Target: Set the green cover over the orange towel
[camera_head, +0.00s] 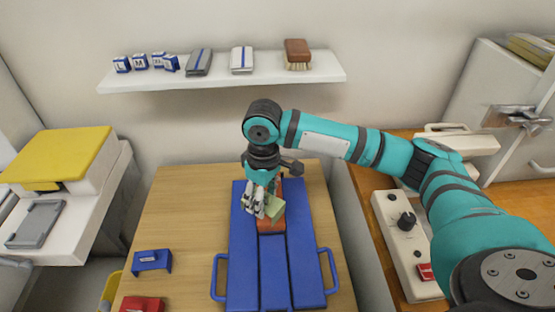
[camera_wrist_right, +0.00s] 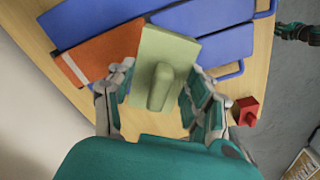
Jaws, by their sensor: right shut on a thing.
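The green cover (camera_head: 275,208) is a pale green plate with a raised grip, seen from above in the right wrist view (camera_wrist_right: 168,48). My right gripper (camera_head: 262,204) is shut on that grip, with its fingers on both sides of it in the wrist view (camera_wrist_right: 160,90). The orange towel (camera_head: 272,226) lies on a blue folding tray (camera_head: 270,275) and shows partly beside and below the cover. In the wrist view the towel (camera_wrist_right: 103,53) has a pale stripe and sticks out left of the cover. Whether cover and towel touch is unclear.
The tray has side handles and lies on a wooden table (camera_head: 180,215). A blue holder (camera_head: 152,260) and a red block (camera_head: 142,304) stand at left. A wall shelf (camera_head: 220,80) behind holds a brush (camera_head: 297,52) and small items. A control box (camera_head: 405,235) stands at right.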

